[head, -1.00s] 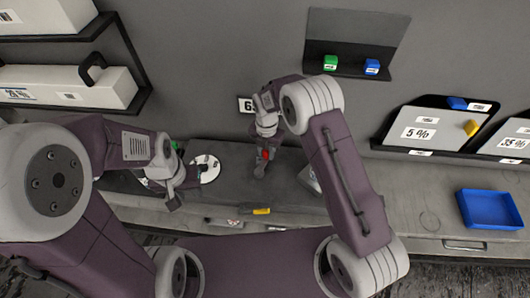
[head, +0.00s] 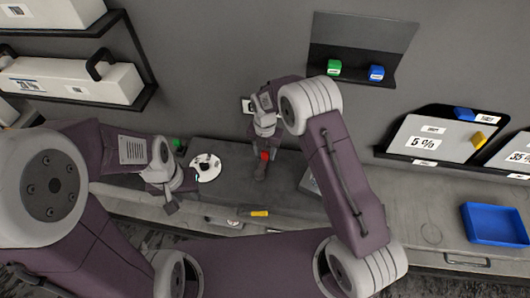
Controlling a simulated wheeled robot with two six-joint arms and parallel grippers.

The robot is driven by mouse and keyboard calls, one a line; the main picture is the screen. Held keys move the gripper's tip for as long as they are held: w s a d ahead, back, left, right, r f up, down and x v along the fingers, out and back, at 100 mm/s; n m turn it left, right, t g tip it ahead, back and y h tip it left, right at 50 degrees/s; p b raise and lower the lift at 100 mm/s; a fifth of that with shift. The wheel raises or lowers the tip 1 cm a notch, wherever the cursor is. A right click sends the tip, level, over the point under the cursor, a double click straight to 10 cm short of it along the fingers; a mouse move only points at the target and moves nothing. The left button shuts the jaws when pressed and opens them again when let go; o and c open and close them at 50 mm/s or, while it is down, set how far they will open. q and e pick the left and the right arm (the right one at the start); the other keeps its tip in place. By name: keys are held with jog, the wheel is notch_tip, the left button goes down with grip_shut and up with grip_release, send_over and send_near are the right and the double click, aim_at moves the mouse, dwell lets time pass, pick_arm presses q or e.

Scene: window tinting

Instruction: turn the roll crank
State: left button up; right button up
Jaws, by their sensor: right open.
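A small red part (head: 265,155), which may be the crank's knob, shows at my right gripper (head: 262,172). That gripper points down over the grey bench, is open, and partly hides the red part. I cannot tell whether it touches it. My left gripper (head: 171,206) hangs low over the bench, left of a white disc (head: 206,168) with dark marks. Its fingers are too small and dark to tell open from shut. No crank arm or film roll can be made out clearly; my arms cover part of the bench.
A yellow-handled tool (head: 259,213) lies near the bench's front edge. A blue tray (head: 494,224) is at the right. A 5 % panel (head: 428,139) stands at the back right. Bench around (head: 400,205) is mostly clear.

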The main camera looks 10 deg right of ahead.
jog(key=shift+s+f, duration=0.1)
jog(key=shift+s, duration=0.05)
notch_tip(320, 180, up, 8)
jog(key=shift+r+b, duration=0.1)
jog(key=shift+b, duration=0.9)
jog(key=shift+r, duration=0.5)
jog(key=shift+d, duration=0.1)
